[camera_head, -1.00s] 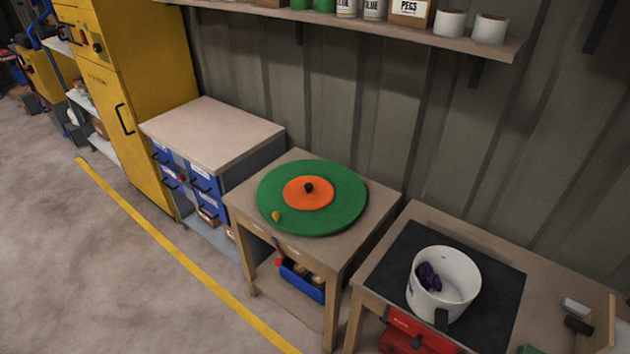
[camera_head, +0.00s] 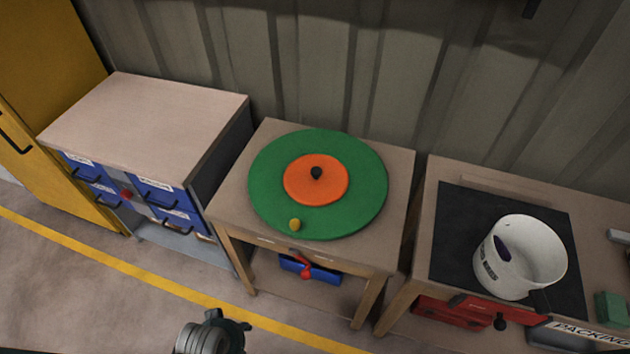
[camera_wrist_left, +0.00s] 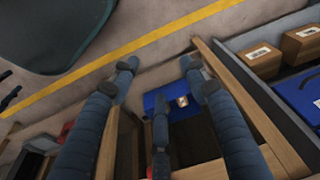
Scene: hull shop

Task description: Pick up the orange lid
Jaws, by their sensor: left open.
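The orange lid (camera_head: 302,185) is a flat round disc with a dark knob in its middle. It lies on a round green mat (camera_head: 270,205) on top of a small wooden table (camera_head: 396,240). In the left wrist view my left gripper (camera_wrist_left: 159,68) is open, its blue-grey fingers spread with nothing between them. That view looks down past the table's lower part, and the lid is not in it. In the head view a grey and dark part of my left arm shows at the bottom edge, in front of and below the table. My right gripper is not in view.
A white pot (camera_head: 530,255) stands on a black mat (camera_head: 456,215) at the right. A drawer cabinet (camera_head: 150,118) stands left. A blue box (camera_wrist_left: 180,106) is below the tabletop.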

